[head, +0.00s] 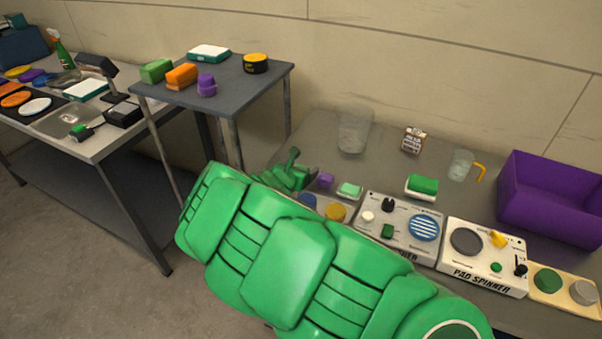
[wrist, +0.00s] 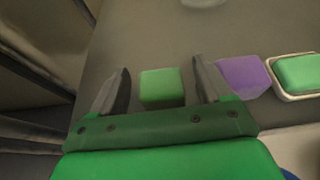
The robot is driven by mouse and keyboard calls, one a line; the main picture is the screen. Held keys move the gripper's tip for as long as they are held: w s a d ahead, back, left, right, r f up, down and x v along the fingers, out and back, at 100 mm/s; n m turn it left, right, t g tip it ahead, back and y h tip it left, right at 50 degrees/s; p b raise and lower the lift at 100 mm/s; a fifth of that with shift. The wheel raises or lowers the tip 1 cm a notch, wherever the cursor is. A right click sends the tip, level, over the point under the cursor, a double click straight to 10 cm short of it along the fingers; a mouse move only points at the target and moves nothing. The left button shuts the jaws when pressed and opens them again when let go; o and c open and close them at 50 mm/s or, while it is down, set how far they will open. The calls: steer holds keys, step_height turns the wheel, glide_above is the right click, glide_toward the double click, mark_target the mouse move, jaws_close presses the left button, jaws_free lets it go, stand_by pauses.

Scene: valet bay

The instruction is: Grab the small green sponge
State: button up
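A small green sponge (wrist: 161,89) lies on the grey tabletop in the wrist view, between the two fingers of my gripper (wrist: 161,66). The fingers are spread, and a gap shows on each side of the sponge, so it is not clasped. In the head view my gripper (head: 298,170) is over the left end of the right-hand table; the small green sponge cannot be made out there. A purple block (wrist: 241,76) sits to the right, then another green sponge in a pale dish (wrist: 298,73). They also show in the head view as the purple block (head: 325,180) and dished sponge (head: 349,190).
Right of my gripper stand two control panels, one a pad spinner (head: 483,257), a larger green sponge (head: 423,184), a clear container (head: 355,131), a jug (head: 461,165) and a purple bin (head: 552,196). A small grey table (head: 228,76) holds coloured blocks.

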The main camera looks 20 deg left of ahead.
steer(key=c, duration=1)
steer(key=shift+o, duration=0.2)
steer(key=shift+r, duration=0.1)
